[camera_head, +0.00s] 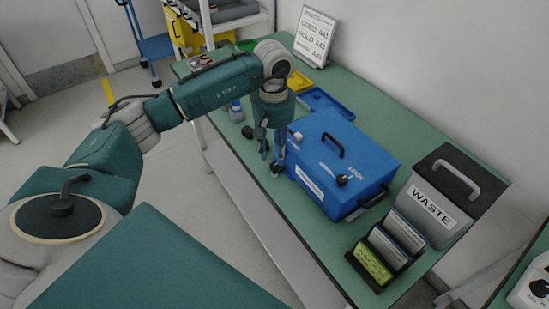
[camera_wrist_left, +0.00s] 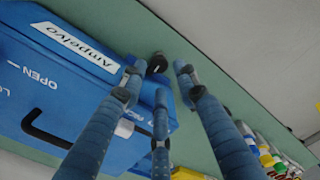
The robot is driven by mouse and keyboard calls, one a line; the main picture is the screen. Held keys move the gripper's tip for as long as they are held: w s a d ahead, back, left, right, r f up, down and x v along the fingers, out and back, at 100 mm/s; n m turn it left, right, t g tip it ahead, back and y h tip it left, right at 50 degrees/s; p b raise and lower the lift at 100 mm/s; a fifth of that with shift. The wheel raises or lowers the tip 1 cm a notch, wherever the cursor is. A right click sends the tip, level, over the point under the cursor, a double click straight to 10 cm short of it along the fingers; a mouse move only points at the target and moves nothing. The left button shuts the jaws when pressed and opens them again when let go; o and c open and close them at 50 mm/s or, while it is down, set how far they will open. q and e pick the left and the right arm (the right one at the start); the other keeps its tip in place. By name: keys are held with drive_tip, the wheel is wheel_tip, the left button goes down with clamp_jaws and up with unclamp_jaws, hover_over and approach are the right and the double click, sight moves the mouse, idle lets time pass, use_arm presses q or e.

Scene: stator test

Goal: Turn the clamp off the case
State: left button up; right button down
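The blue case (camera_head: 345,150) stands on the green bench with a black handle on its lid. A dark knob (camera_head: 342,180) sits on its top by white lettering. In the left wrist view the case (camera_wrist_left: 60,75) shows an "OPEN" mark and a white label. A dark round knob (camera_wrist_left: 156,64) shows there by the case's edge, between the fingertips in the picture. I cannot tell which knob is the clamp or whether the fingers touch it. My left gripper (camera_head: 271,162) points down beside the case's left end. Its fingers (camera_wrist_left: 160,85) are spread and hold nothing visible.
A grey waste bin (camera_head: 440,200) and a rack of cards (camera_head: 390,245) stand right of the case. Blue (camera_head: 328,103) and yellow (camera_head: 299,82) trays lie behind it. A small bottle (camera_head: 236,112) stands left of my gripper. The front bench strip is narrow.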

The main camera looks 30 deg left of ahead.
sight(275, 165)
use_arm(q)
drive_tip(key=f, duration=0.4)
drive_tip(key=shift+w+f+p, duration=0.1)
drive_tip(key=shift+w+p, duration=0.15)
drive_tip(key=shift+p, duration=0.1)
drive_tip(key=shift+f, duration=0.4)
use_arm(e)
drive_tip(key=shift+w+r, duration=0.3)
drive_tip(key=shift+w, duration=0.2)
drive_tip(key=shift+w+r, duration=0.3)
drive_tip(key=shift+w, duration=0.2)
use_arm(q)
clamp_jaws()
use_arm(e)
drive_tip(key=shift+s, duration=0.3)
drive_tip(key=shift+f, duration=0.1)
